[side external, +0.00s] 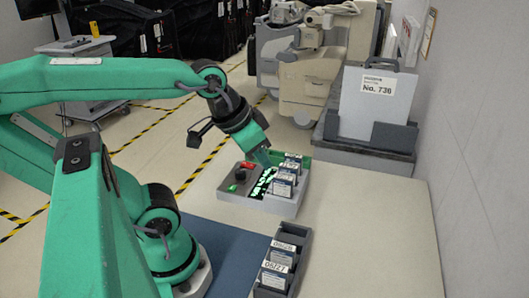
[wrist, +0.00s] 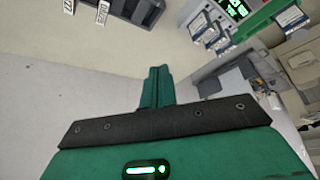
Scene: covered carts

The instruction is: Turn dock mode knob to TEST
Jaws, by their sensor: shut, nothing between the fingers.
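The grey dock (side external: 226,195) stands on the table in the side view, with a small red round control (side external: 240,175) and a dark part beside it on its left half. I cannot tell which of these is the mode knob, and no knob setting is legible. A dark panel with bright green marks (side external: 262,183) lies right of them. My gripper (side external: 264,160) is above the dock's back edge, right of the red control and apart from it. In the wrist view the green fingers (wrist: 158,75) are together and empty. The dock's display (wrist: 236,8) shows at the top right there.
Several labelled cards (side external: 286,178) stand upright on the dock's right half, close to my gripper. A dark rack (side external: 275,265) of cards is in front. A grey holder with a "No. 736" board (side external: 378,105) stands at the back right. The table's right side is clear.

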